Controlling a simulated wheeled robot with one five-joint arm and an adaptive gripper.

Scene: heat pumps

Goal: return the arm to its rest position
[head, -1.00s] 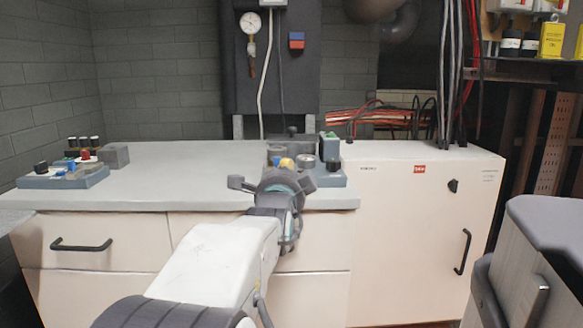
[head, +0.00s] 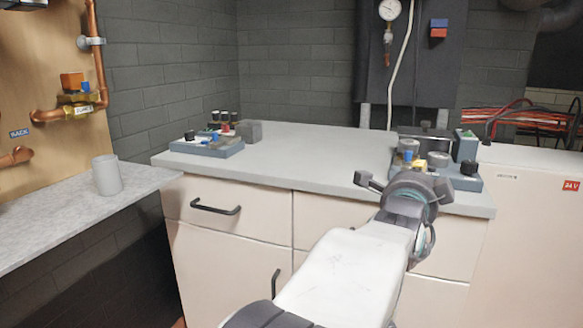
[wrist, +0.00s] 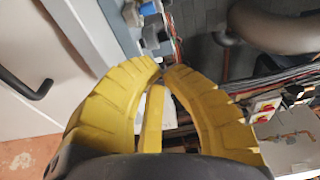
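My gripper (wrist: 164,67) shows in the wrist view as two curved yellow fingers whose tips nearly meet, with nothing clearly held. A narrow yellow bar lies between them; I cannot tell what it is. In the head view my arm reaches forward over the front edge of the grey worktop (head: 290,145). Its wrist stands in front of the right-hand switch panel (head: 468,184). The fingers are mostly hidden behind the wrist; a small yellow patch shows beyond it.
A left switch panel (head: 207,148) and a grey block (head: 249,132) sit on the worktop. A grey cup (head: 106,175) stands on the marble-look shelf (head: 70,215) at left. A white cabinet (head: 530,235) is at right. The worktop's middle is clear.

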